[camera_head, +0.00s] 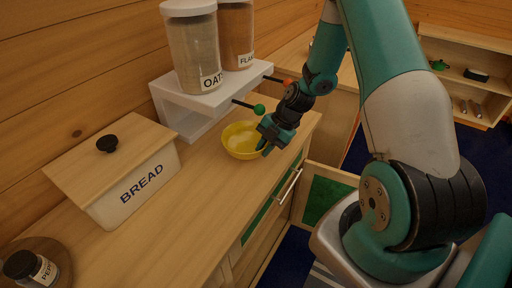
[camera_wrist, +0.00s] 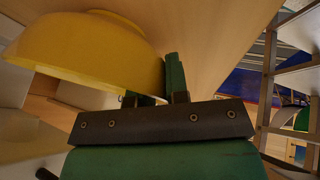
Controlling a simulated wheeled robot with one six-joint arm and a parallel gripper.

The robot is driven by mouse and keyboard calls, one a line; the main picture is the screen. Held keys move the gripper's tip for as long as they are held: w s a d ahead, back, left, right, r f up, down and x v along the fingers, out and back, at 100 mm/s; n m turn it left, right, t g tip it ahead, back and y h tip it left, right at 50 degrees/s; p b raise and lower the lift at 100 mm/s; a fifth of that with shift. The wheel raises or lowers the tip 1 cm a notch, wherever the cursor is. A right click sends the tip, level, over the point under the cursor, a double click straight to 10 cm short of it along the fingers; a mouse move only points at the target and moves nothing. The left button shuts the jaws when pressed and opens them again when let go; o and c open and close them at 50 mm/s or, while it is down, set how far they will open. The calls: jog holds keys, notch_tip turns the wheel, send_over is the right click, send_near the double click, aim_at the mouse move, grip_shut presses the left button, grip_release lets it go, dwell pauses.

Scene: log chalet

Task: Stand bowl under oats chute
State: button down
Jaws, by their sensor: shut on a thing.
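The yellow bowl (camera_head: 238,141) is upright at the counter's right part, just in front of the white stand (camera_head: 187,104). I cannot tell whether it touches the counter. The oats container (camera_head: 195,52), labelled "OATS", stands on the stand's top; its chute outlet is not clearly seen. A lever with a green knob (camera_head: 259,108) sticks out from the stand above and behind the bowl. My gripper (camera_head: 265,148) is shut on the bowl's right rim. In the wrist view the bowl (camera_wrist: 85,45) fills the upper left, its wall between the fingers (camera_wrist: 155,92).
A second container labelled "FLA…" (camera_head: 237,35) stands beside the oats, with an orange-knobbed lever (camera_head: 288,82). A bread box (camera_head: 125,180) and a pepper jar (camera_head: 30,268) stand on the left. The counter (camera_head: 185,215) is clear in front of the bowl. A cabinet door (camera_head: 325,190) stands open below.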

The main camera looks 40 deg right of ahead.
jog(key=c, duration=1.1)
grip_release()
jog(key=b+v, duration=0.2)
jog(key=v, duration=1)
